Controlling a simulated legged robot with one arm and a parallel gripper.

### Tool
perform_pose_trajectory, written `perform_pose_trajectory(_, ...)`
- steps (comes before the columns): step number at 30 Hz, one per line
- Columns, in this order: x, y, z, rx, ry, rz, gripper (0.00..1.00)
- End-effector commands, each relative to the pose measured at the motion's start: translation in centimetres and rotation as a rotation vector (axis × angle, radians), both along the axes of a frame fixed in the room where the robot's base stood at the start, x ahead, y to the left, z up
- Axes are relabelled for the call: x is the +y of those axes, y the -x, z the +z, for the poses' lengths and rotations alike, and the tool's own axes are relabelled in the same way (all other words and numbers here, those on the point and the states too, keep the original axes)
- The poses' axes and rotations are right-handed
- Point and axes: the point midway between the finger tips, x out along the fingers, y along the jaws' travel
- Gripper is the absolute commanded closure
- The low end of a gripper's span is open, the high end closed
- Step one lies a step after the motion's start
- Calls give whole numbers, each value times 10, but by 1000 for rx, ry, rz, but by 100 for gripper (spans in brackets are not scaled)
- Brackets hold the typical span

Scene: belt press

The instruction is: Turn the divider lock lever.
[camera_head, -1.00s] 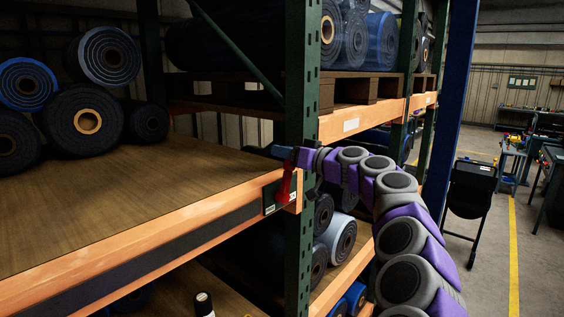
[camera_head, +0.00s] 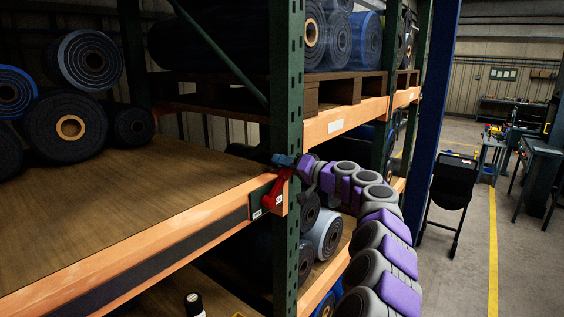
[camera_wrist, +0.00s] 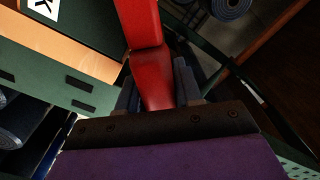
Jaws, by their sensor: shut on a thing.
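The red divider lock lever (camera_head: 275,189) is mounted on the end of the orange shelf beam, beside the green upright. It slants from lower left to upper right. My gripper (camera_head: 283,160), with blue fingers, is at the lever's upper end, reached by my purple and grey arm from the right. In the wrist view the red lever (camera_wrist: 145,30) runs down between the two fingers of my gripper (camera_wrist: 157,92), which are shut on it. The exact finger contact is partly hidden by the lever.
The orange beam (camera_head: 150,228) borders a wooden shelf (camera_head: 130,190) with dark rolls (camera_head: 70,127) at the back. More rolls (camera_head: 325,232) lie below. A black stand (camera_head: 452,185) is on the floor at right.

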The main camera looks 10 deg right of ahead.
Motion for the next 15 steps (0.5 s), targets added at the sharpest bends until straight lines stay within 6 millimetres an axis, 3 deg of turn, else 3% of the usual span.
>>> perform_pose_trajectory(11,-2,-1,0,2,-4,-4,100)
perform_pose_trajectory(12,-2,-1,0,2,-4,-4,65)
perform_pose_trajectory(15,-2,0,0,2,-4,-4,55)
